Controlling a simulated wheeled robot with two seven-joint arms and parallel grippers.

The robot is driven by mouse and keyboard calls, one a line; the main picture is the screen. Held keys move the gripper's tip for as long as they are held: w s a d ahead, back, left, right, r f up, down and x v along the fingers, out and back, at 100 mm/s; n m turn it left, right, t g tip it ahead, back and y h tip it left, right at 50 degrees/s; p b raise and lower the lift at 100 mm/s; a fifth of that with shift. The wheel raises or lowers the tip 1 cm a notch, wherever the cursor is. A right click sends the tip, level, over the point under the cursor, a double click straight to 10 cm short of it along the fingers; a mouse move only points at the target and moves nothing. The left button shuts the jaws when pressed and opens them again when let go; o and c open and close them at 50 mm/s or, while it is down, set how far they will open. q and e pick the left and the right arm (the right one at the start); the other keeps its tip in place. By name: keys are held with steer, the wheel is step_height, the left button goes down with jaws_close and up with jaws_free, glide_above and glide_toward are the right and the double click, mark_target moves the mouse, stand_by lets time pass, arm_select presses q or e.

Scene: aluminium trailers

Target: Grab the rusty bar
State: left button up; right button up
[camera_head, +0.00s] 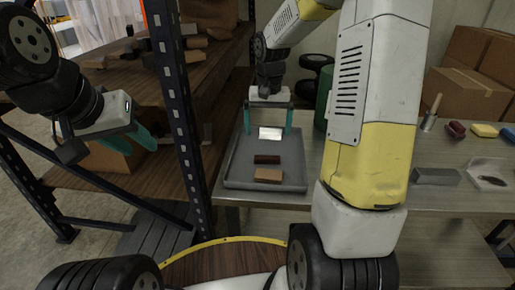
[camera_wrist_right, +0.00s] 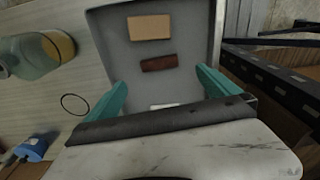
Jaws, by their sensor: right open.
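The rusty bar (camera_head: 267,159) is a short dark reddish-brown block lying in a grey tray (camera_head: 232,172). In the right wrist view the rusty bar (camera_wrist_right: 158,63) lies just ahead of the gap between the fingers, touched by neither. A shiny pale block (camera_head: 270,133) and a tan block (camera_head: 268,175) lie on either side of it. My right gripper (camera_head: 268,131) is open and empty over the tray's far part, its teal fingers spread wide around the pale block's position. My left gripper (camera_head: 143,148) hangs at the left, away from the tray, empty with its fingers apart.
The tray's rim (camera_wrist_right: 217,35) surrounds the blocks. A dark shelf post (camera_head: 180,100) stands left of the workbench. On the bench's right are a grey block (camera_head: 437,177) and several small coloured items. A green cylinder (camera_head: 324,95) stands behind my right arm.

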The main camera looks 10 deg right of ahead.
glide_above(267, 157)
steer(key=shift+g, duration=0.4)
steer(key=f, duration=0.4)
steer(key=shift+w+a+f, duration=0.15)
steer(key=shift+w+f, duration=0.1)
steer(key=shift+w, duration=0.05)
steer(key=f, duration=0.7)
steer(key=shift+s+d+f, duration=0.2)
steer(key=shift+s+f, duration=0.1)
steer(key=shift+f, duration=0.05)
steer(key=c, duration=1.6)
steer(key=shift+r, duration=0.1)
steer(key=shift+c, duration=0.6)
steer(key=shift+r, duration=0.1)
